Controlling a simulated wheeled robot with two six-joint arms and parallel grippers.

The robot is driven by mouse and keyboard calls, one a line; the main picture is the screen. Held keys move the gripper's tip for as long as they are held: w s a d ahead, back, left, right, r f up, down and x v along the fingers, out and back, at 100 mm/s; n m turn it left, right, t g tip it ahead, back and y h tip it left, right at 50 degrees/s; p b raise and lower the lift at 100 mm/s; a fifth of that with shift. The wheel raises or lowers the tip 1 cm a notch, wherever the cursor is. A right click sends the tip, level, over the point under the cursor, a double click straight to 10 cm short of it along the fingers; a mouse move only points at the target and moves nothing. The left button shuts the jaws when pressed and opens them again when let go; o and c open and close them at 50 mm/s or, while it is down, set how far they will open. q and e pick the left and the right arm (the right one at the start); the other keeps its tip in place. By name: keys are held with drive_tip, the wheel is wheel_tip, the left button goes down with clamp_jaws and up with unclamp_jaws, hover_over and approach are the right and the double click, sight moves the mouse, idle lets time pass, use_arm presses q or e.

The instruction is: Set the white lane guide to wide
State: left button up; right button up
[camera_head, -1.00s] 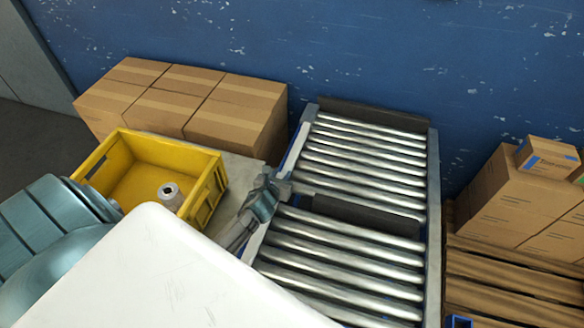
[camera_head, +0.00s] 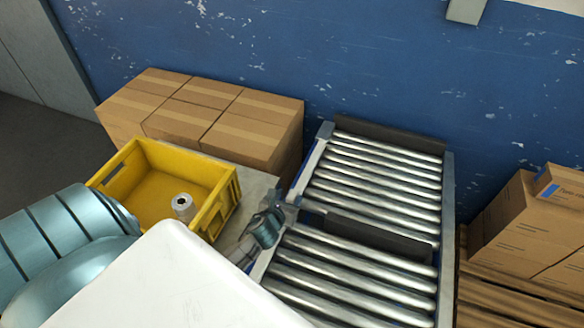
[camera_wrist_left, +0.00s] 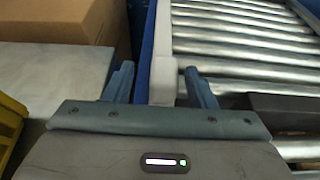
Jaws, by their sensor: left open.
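The white lane guide (camera_head: 308,168) is a pale bar along the left edge of the roller conveyor. It also shows in the left wrist view (camera_wrist_left: 162,72), with its near end between my fingers. My left gripper (camera_head: 282,207) is over the conveyor's left edge at the guide's near end. In the left wrist view my left gripper (camera_wrist_left: 160,84) is open, one finger on each side of the guide. A gap shows beside the left finger; the right finger looks close to the guide, and I cannot tell if it touches. My right gripper is not in view.
Metal rollers (camera_head: 375,185) lie right of the guide, with a dark crossbar (camera_head: 365,235) between two sections. A yellow crate (camera_head: 222,208) holding a small roll (camera_head: 182,203) stands left. Cardboard boxes stand behind it (camera_head: 215,115) and at the right (camera_head: 520,235).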

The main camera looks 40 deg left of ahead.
use_arm(q)
drive_tip(key=v, duration=0.5)
drive_tip(key=shift+s+r, duration=0.1)
drive_tip(key=shift+s, duration=0.25)
drive_tip(key=shift+s+d+r, duration=0.1)
drive_tip(key=shift+s+r, duration=0.1)
drive_tip(key=shift+s, duration=0.1)
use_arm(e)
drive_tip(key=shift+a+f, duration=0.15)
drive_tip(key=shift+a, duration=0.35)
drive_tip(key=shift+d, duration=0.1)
